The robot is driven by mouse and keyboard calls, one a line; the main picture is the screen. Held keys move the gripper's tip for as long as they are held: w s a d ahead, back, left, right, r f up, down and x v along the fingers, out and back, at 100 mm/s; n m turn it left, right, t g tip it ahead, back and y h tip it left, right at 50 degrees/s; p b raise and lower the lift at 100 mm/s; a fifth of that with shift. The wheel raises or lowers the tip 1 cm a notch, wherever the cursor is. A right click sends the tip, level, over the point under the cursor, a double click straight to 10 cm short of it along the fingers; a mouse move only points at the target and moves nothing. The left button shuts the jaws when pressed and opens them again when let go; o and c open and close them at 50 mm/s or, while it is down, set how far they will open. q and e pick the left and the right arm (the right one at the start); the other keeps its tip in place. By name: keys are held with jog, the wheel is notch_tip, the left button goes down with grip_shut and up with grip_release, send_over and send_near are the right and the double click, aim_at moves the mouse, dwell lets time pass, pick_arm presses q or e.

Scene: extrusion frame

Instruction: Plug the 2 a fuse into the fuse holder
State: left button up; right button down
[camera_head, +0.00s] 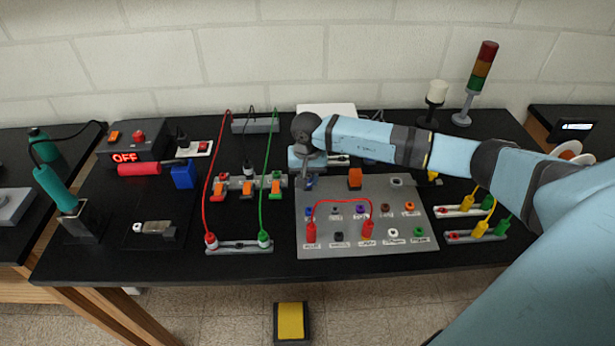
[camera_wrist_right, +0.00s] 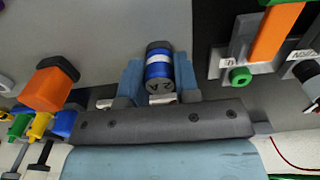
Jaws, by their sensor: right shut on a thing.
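My right gripper (camera_head: 308,182) points down over the back left corner of the grey panel (camera_head: 330,245). In the right wrist view my right gripper (camera_wrist_right: 158,88) is shut on the 2 A fuse (camera_wrist_right: 159,68), a blue cylinder with a white band, dark ends and a mark like "2 A". One finger lies on each side of it. In the head view the fuse is too small and covered to make out clearly. I cannot make out the fuse holder for certain in either view. My left gripper is not in view.
An orange block (camera_head: 355,178) stands on the panel right of my gripper, and a red cable (camera_head: 340,201) loops over the panel's front. Orange-lever terminals (camera_head: 246,188) stand close on the left, with red and green cables. Yellow and green plugs (camera_head: 480,228) lie right.

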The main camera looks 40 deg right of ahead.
jog(key=c, duration=0.8)
grip_release()
notch_tip(320, 180, up, 14)
jog(key=shift+f+b, duration=0.1)
jog(key=shift+b, duration=0.8)
